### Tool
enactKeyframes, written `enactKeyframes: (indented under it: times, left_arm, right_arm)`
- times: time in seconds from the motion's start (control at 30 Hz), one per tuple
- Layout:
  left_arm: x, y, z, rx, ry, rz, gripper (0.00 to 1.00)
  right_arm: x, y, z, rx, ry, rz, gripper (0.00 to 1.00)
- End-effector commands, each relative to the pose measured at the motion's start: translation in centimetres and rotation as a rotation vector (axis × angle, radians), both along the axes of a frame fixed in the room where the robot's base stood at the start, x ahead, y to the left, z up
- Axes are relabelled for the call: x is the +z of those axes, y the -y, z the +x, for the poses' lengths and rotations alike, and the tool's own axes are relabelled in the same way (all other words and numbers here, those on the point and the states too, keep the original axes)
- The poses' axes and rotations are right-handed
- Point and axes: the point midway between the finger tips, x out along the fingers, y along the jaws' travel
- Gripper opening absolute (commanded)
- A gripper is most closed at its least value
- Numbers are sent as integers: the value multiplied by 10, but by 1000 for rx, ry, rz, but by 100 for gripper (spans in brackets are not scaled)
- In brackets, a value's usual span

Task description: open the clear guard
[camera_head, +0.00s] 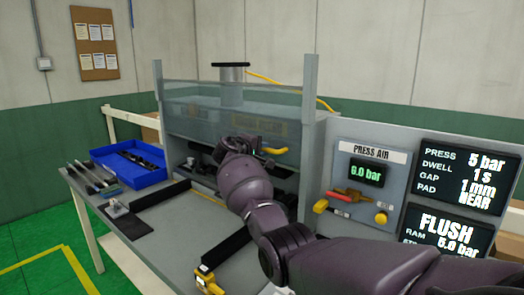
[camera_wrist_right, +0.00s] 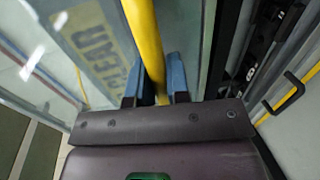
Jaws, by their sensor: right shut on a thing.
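The clear guard (camera_head: 195,120) is a see-through pane between two grey posts at the front of the press. Its lower edge is hard to make out behind my arm. A yellow handle (camera_head: 274,151) is on its front side. My right gripper (camera_head: 250,147) is at this handle; its fingertips are hidden in the head view. In the right wrist view, the blue-padded fingers (camera_wrist_right: 156,80) are shut on the yellow handle bar (camera_wrist_right: 146,35), beside the clear pane (camera_wrist_right: 90,35). My left gripper is not in view.
A blue tray (camera_head: 130,178) with dark parts stands on the left of the bench (camera_head: 185,235). A press-air panel (camera_head: 366,185) with displays is at right. A yellow-and-black tool (camera_head: 207,280) lies at the front edge. My right arm crosses the bench's right part.

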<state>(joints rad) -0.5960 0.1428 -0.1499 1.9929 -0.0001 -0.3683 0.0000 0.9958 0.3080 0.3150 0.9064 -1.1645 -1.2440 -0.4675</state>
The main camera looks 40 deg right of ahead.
Motion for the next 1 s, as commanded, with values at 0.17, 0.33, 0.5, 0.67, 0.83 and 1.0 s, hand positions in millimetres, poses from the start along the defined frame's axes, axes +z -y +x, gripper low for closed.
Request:
enactKeyframes:
  times: [0.17,0.33,0.5,0.67,0.83,1.0]
  left_arm:
    - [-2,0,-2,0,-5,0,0]
    - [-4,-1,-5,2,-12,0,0]
    - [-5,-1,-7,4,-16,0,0]
    - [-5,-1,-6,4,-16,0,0]
    - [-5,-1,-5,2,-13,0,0]
    - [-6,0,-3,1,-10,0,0]
  right_arm:
    - [1,0,0,0,1,-1,30]
    - [0,0,0,0,0,0,41]
    - [0,-1,0,1,0,0,41]
    - [1,-10,-2,2,0,0,41]
    - [6,-35,-9,4,2,1,41]
    - [13,-64,-18,4,2,1,41]
